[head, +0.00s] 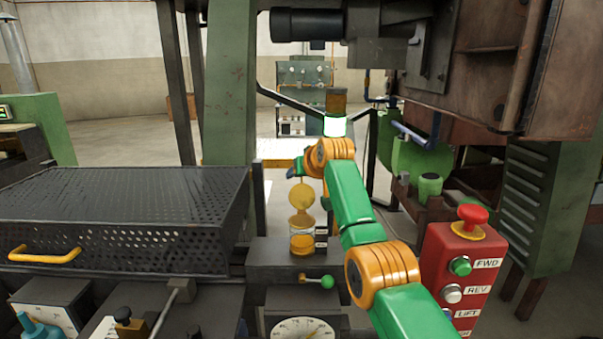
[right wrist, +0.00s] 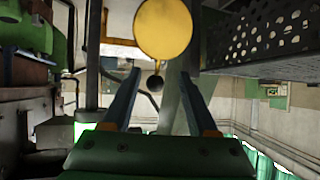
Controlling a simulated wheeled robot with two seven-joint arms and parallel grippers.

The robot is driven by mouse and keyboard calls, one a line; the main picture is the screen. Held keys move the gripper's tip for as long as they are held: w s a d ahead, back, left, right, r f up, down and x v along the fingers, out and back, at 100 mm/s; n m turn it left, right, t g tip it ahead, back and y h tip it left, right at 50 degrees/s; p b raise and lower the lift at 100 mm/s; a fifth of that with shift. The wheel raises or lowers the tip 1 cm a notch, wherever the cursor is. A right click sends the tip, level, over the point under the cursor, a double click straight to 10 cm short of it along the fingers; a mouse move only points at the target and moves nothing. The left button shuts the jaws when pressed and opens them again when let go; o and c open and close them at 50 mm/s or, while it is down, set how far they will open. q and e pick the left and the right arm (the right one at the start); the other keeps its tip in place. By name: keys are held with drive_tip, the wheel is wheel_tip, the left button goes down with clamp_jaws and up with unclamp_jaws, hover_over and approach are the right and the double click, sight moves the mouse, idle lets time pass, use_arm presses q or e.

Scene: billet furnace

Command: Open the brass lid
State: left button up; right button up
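The brass lid (head: 302,193) stands raised, roughly upright, above a small clear-walled cup with brass-coloured contents (head: 302,238). In the right wrist view the lid is a round yellow disc (right wrist: 165,28) at the top, beyond my fingertips. My right gripper (head: 296,171) is just above the lid in the head view. I cannot tell whether a finger touches the lid. My left gripper is not in view.
A perforated dark cover (head: 120,215) with a yellow handle stands left of the cup. A green-knobbed lever (head: 327,282) and a dial (head: 303,329) are below it. A red button box (head: 462,275) stands at right, beside my right arm.

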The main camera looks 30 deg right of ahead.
drive_tip(key=shift+r, duration=0.1)
drive_tip(key=b+v, duration=0.6)
drive_tip(key=v, duration=0.1)
